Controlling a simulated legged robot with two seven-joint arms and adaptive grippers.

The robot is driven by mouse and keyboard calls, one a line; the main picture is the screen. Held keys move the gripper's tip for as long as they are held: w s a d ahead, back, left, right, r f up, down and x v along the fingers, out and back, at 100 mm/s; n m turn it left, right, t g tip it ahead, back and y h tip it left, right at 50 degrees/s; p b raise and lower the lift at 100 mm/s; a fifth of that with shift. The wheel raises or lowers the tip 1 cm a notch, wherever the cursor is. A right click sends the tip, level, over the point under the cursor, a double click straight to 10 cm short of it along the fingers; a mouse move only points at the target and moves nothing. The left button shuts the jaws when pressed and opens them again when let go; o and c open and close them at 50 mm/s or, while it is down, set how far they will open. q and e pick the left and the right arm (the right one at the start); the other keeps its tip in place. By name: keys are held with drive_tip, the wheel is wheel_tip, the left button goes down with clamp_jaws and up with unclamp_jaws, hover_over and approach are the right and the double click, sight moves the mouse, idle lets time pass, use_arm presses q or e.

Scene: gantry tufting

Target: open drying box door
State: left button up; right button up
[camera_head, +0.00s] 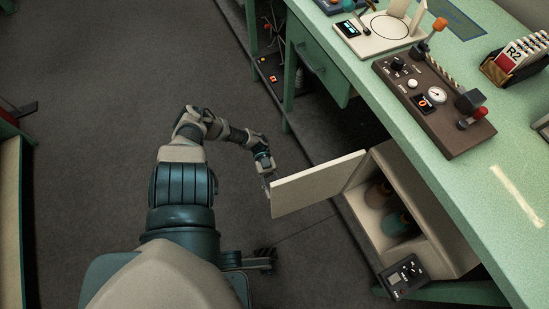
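The drying box (433,225) is a cream cabinet under the green bench at the lower right, with a black control panel (404,276) at its front corner. Its cream door (318,184) stands swung out to the left, wide open. Rounded items, one reddish (378,194) and one teal (396,222), show inside. My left arm reaches up from the bottom left. My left gripper (267,181) is at the door's free edge. Its fingertips are small and partly hidden there, so whether they grip the door cannot be told. My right gripper is not in view.
The green bench (480,190) carries a brown control box (432,107), a scale-like device (380,32) and a card rack (515,60). A green drawer (318,66) sticks out above the door. The grey floor (90,120) at left is clear.

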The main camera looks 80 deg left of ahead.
use_arm(q)
drive_tip(key=s+a, duration=0.1)
drive_tip(key=a, duration=0.6)
drive_tip(key=shift+s+a, duration=0.15)
drive_tip(key=shift+a, duration=0.05)
drive_tip(key=shift+f, duration=0.1)
